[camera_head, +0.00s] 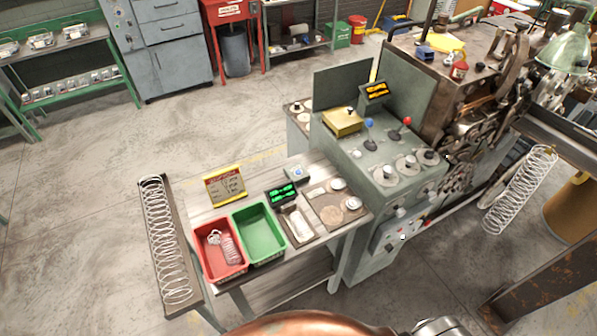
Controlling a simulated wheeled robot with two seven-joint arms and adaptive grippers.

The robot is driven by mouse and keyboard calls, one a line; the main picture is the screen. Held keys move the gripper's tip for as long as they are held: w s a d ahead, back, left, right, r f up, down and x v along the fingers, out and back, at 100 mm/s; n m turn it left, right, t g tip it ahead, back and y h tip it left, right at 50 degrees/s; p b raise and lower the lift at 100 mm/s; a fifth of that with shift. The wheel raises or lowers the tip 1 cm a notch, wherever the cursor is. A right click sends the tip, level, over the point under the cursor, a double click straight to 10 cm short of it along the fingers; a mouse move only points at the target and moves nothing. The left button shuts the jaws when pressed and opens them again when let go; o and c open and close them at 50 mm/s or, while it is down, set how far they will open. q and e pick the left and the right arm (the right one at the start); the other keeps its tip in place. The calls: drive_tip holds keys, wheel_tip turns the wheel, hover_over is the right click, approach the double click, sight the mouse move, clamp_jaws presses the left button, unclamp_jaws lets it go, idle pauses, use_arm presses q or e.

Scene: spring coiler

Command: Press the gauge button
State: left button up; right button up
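A small pale box with a round blue button on top (297,173) sits at the back of the small work table (245,195). A gauge with a lit green display (282,194) stands just in front of it, to the left. The display is too small to read. A flat plate with a pale rectangular part (299,226) lies in front of the gauge. Which button belongs to the gauge is not labelled legibly; the box is the closest. Neither of my grippers shows in this view, and nothing touches the box or the gauge.
A red bin (221,264) with coiled springs and an empty green bin (259,233) stand on the table front. A yellow-red sign (225,186) stands behind them. The green-grey machine console (385,185) with levers and knobs adjoins the right. Floor is open at left.

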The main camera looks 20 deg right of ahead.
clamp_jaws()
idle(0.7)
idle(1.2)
